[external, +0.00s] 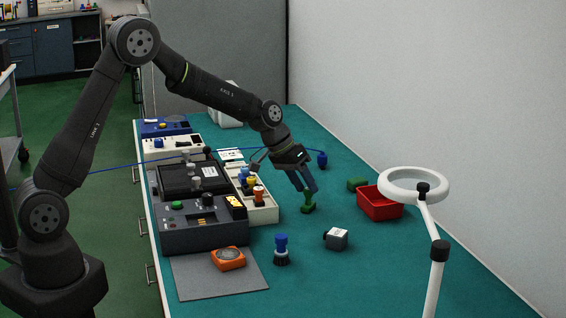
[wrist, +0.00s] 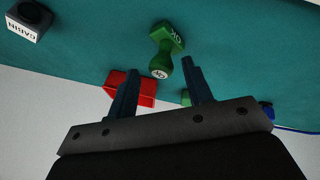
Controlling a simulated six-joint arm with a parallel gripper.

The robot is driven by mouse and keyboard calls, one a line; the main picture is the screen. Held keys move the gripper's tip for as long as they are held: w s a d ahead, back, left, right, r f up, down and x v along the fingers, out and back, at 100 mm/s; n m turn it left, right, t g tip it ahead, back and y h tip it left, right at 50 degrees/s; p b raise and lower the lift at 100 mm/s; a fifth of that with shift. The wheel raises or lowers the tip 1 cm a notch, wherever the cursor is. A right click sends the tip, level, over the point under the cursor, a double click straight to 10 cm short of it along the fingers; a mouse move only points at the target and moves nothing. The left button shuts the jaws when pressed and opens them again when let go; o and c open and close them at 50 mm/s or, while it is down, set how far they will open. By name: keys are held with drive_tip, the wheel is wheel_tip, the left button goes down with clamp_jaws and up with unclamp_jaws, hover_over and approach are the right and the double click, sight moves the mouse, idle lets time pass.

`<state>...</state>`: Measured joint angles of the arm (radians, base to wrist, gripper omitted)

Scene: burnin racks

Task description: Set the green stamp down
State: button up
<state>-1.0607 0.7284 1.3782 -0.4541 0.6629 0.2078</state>
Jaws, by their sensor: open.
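The green stamp (external: 308,208) stands upright on the teal bench top, its base on the surface.
A red bin (external: 380,205) and a green block (external: 357,184) lie to the right. A grey cube (external: 337,239) and a blue-handled brush (external: 281,250) stand in front. A cream tray (external: 262,212) holds several stamps at left. A white ring lamp (external: 413,184) rises at right.

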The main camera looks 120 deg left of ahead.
drive_tip(key=v, duration=1.1)
drive_tip(key=x, duration=1.2)
drive_tip(key=shift+f, duration=0.2)
wheel_tip(320, 180, up, 3)
drive_tip(key=shift+f, duration=0.1)
drive_tip(key=shift+r, duration=0.6)
